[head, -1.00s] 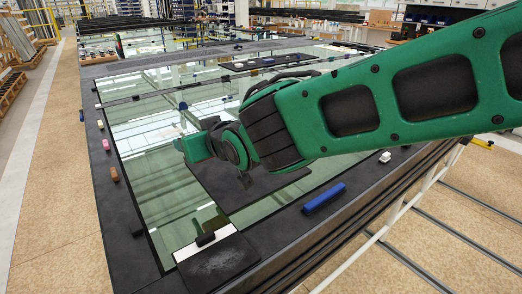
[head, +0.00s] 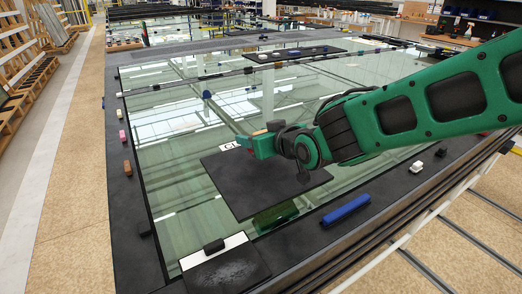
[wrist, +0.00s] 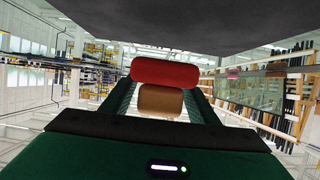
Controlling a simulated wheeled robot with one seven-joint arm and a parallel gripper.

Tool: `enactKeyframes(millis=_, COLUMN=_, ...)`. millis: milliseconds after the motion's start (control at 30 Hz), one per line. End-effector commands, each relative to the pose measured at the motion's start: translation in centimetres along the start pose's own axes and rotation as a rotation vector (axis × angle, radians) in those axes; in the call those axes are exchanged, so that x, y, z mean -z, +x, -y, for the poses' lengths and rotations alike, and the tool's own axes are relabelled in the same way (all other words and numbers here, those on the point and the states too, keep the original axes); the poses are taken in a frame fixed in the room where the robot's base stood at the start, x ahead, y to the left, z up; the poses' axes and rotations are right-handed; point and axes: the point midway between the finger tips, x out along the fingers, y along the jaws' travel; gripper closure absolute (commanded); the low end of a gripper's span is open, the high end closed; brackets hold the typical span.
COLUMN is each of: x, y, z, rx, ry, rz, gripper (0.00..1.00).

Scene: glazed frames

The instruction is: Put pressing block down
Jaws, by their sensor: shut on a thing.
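My gripper (head: 260,145) hangs over the far edge of a dark square pad (head: 240,195) on the glass table, in the head view. In the wrist view my gripper (wrist: 163,95) is shut on a block with a red rounded part (wrist: 164,73) and a brown part (wrist: 161,101). This is likely the pressing block. In the head view only a small orange-brown bit of it (head: 259,132) shows by the fingers. The gap between the block and any surface cannot be told.
A blue bar (head: 346,210) and a small white item (head: 416,167) lie on the dark right border. Brown (head: 127,168) and pink (head: 122,135) blocks line the left border. Glass left of the pad is clear.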

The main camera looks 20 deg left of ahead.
Motion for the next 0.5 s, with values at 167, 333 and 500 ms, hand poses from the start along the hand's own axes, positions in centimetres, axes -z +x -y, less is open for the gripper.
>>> enactKeyframes(millis=167, x=-0.6, y=0.3, z=-1.2, rx=0.000, ry=0.000, rz=-0.001, gripper=0.72)
enactKeyframes(millis=333, x=-1.9, y=0.9, z=-1.1, rx=0.002, ry=0.000, rz=0.002, gripper=0.72)
enactKeyframes(millis=500, x=-4.0, y=1.8, z=-1.1, rx=0.002, ry=0.000, rz=0.002, gripper=0.72)
